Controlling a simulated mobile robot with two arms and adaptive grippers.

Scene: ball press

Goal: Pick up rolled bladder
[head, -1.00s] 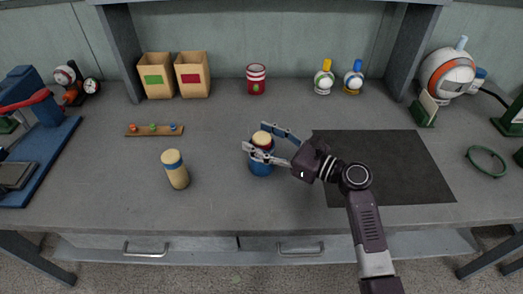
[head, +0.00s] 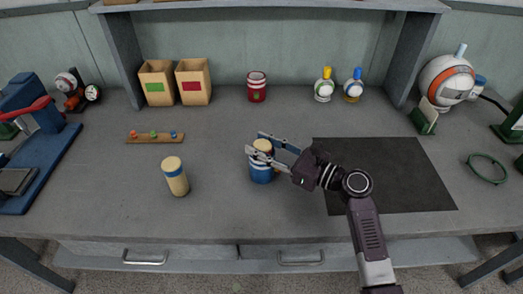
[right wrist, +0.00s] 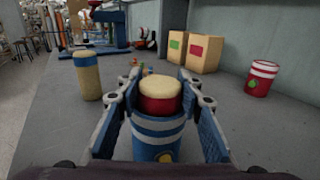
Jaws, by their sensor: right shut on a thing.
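A tan rolled bladder with a red band (right wrist: 160,92) stands upright in a blue can with white stripes (right wrist: 158,140) in the right wrist view. In the head view, its top (head: 263,145) shows above the same can (head: 261,173), partly covered by a finger. My right gripper (head: 256,143) reaches in from the right and is shut on this roll, one finger on each side. A second tan roll with a blue band (head: 175,176) stands upright on the bench to the left; it also shows in the right wrist view (right wrist: 87,75). My left gripper is not in view.
A red striped can (head: 256,87), two open boxes (head: 193,82) and two small flasks (head: 324,85) stand along the back. A small wooden rack (head: 154,137) lies left of centre. A dark mat (head: 390,175) lies right. A blue press (head: 45,140) stands at far left.

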